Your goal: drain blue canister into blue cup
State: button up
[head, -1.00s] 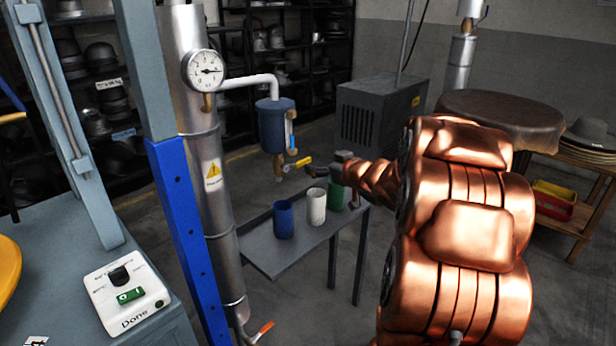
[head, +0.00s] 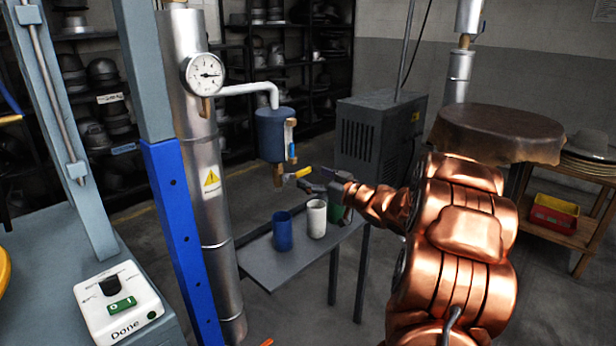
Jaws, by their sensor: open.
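The blue canister (head: 272,135) hangs from a white pipe, with a sight tube on its right side. A brass valve (head: 278,176) sits under it, with a yellow lever (head: 298,173) pointing right. The blue cup (head: 282,231) stands upright on a small grey table (head: 272,274), below the valve in the picture. My gripper (head: 315,180) is open, just right of the lever's end. I cannot tell whether it touches the lever. My copper arm reaches in from the right. The inside of the cup is too dark to read.
A white cup (head: 317,218) and a partly hidden green cup (head: 336,203) stand right of the blue cup. A steel column with a gauge (head: 204,74) and a blue post (head: 183,240) stand left. A grey cabinet (head: 375,135) is behind my gripper.

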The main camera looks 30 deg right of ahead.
jog(key=shift+x, duration=1.2)
jog(key=shift+r, duration=0.1)
jog(key=c, duration=1.7)
